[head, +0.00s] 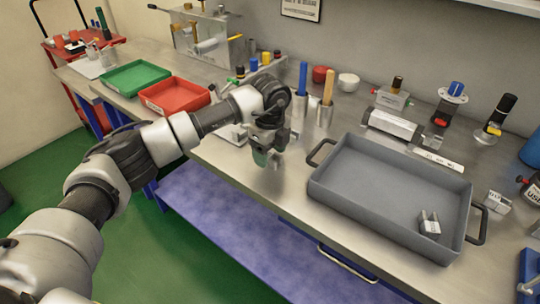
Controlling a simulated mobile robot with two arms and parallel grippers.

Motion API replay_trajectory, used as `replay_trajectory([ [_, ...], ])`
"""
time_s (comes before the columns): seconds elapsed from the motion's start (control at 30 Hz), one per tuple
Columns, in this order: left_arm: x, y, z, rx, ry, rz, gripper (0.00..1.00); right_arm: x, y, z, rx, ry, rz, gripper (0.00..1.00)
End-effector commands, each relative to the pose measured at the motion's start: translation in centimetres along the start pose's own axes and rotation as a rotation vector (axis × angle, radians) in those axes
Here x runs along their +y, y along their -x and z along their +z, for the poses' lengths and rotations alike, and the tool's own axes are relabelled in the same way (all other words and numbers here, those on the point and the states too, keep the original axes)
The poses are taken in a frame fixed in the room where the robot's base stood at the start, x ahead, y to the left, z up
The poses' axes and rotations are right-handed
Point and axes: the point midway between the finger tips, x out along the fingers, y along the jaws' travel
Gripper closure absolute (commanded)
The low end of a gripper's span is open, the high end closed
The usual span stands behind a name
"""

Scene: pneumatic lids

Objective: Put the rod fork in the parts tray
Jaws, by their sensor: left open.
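The rod fork (430,225) is a small silver U-shaped metal piece. It rests on the floor of the grey parts tray (345,207), near the tray's right front corner. The tray has dark handles at both ends and stands on the steel bench. My left gripper (264,160) points down near the bench's front edge, left of the tray and well apart from the rod fork. It is open, and I see nothing held in it. My right gripper is not in view.
A green tray (133,77) and a red tray (175,95) stand at the left of the bench (235,160). Cups with blue and wooden handles stand behind my gripper. Metal cylinders and valves (393,124) line the wall behind the grey tray. A small labelled block (497,202) lies right of it.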

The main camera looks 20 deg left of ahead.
Motion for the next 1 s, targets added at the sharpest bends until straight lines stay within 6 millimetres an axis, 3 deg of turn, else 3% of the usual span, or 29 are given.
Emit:
replay_trajectory([
  [0.1,0.01,-1.0,0.0,-0.001,0.0,0.001,0.36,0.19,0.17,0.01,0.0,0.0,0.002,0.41],
  [0.33,-0.02,-1.21,-0.01,-0.001,-0.001,-0.001,0.36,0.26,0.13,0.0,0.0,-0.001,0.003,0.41],
  [0.7,-0.02,-1.17,-0.01,0.0,-0.001,-0.001,0.91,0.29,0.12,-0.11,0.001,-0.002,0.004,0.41],
  [0.77,-0.03,-1.14,-0.01,0.0,-0.001,-0.002,0.95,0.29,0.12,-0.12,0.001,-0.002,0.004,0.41],
  [1.0,-0.04,-0.9,0.0,0.0,-0.001,-0.002,0.95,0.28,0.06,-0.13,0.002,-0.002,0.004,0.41],
])
